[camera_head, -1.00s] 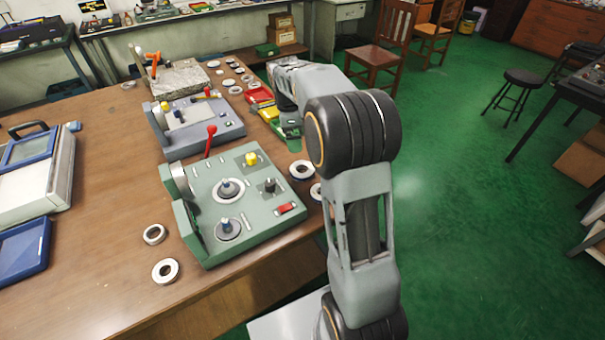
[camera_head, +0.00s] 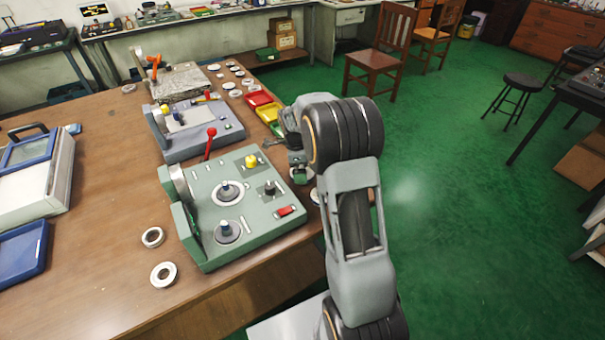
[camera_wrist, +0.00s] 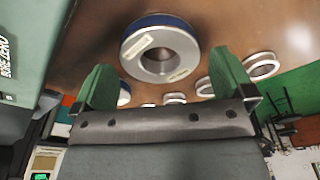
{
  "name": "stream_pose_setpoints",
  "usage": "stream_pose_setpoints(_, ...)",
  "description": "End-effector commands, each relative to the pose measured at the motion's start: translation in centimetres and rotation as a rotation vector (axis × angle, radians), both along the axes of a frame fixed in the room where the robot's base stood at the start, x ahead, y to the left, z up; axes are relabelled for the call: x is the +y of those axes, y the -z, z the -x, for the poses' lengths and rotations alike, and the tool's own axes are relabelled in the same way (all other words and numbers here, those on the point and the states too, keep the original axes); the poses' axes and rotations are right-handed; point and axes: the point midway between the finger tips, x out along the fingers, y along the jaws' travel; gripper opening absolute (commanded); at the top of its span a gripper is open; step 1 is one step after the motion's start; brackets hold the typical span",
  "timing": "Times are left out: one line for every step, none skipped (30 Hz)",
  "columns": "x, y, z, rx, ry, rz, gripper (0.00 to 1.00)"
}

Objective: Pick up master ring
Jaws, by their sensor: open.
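A thick metal ring with a dark blue outer band and pale labels (camera_wrist: 148,60) lies on the brown table, large in the wrist view; it looks like the master ring. My gripper (camera_wrist: 163,62) is open, its two green fingers apart on either side of the ring's near part in the picture. Whether they are level with the ring I cannot tell. Nothing is held. In the head view my gripper (camera_head: 298,172) points down at the table edge, right of the green gauge fixture (camera_head: 205,192), and hides the table beneath it.
The green fixture also stands close at left in the wrist view (camera_wrist: 30,40). Another ring (camera_wrist: 262,66) lies to the right, with several more behind the gripper. Two loose rings (camera_head: 164,275) (camera_head: 152,237) lie left of the fixture. A grey-blue device (camera_head: 195,128) stands behind it.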

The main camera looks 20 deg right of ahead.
Motion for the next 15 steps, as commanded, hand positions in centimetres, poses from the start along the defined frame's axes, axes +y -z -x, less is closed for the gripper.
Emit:
stream_pose_setpoints(-0.1, 0.6, 0.0, 0.002, 0.0, 0.0, 1.0)
stream_pose_setpoints(-0.1, 0.9, 0.1, 0.002, 0.0, 0.0, 1.0)
stream_pose_setpoints(-0.1, 1.3, 0.1, 0.001, 0.0, 0.0, 1.0)
stream_pose_setpoints(-0.2, 1.4, 0.1, 0.001, 0.0, 0.0, 1.0)
stream_pose_setpoints(-0.2, 1.6, 0.1, 0.001, 0.0, 0.0, 1.0)
stream_pose_setpoints(-0.2, 1.7, 0.1, 0.001, 0.0, 0.0, 1.0)
stream_pose_setpoints(-0.2, 1.8, 0.1, 0.0, 0.0, 0.0, 1.0)
stream_pose_setpoints(-0.2, 1.8, 0.1, 0.0, 0.0, 0.0, 1.0)
stream_pose_setpoints(-0.2, 1.8, 0.1, 0.0, 0.0, 0.0, 1.0)
stream_pose_setpoints(-0.2, 1.8, 0.1, 0.0, 0.0, 0.0, 1.0)
stream_pose_setpoints(-0.2, 1.8, 0.1, 0.0, 0.0, 0.0, 1.0)
stream_pose_setpoints(-0.2, 1.8, 0.1, 0.0, 0.0, 0.0, 1.0)
stream_pose_setpoints(-0.2, 1.8, 0.1, 0.0, 0.0, 0.0, 1.0)
stream_pose_setpoints(-0.2, 1.8, 0.1, 0.0, 0.0, 0.0, 0.98)
stream_pose_setpoints(-0.2, 1.8, 0.1, 0.0, 0.0, 0.0, 0.94)
